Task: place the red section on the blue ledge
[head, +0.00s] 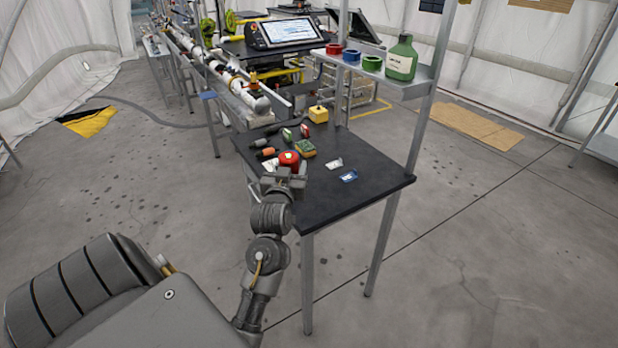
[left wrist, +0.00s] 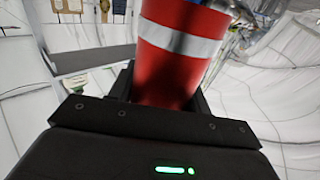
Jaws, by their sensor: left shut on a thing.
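The red section (head: 289,158) is in my left gripper (head: 284,172), over the left edge of the black table in the head view. In the left wrist view the red section (left wrist: 165,75) is a red cylinder with a pale band, between the dark fingers of the left gripper (left wrist: 160,90). A small blue-edged piece (head: 349,176) lies flat on the table to the right of the gripper; I cannot tell whether it is the blue ledge. My right gripper is not in view.
The black table (head: 330,202) has free room at its front. Several small items, with a yellow block (head: 318,114), lie at its back. A white card (head: 334,163) lies near the middle. A raised shelf (head: 425,78) holds coloured rings and a green bottle (head: 401,58).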

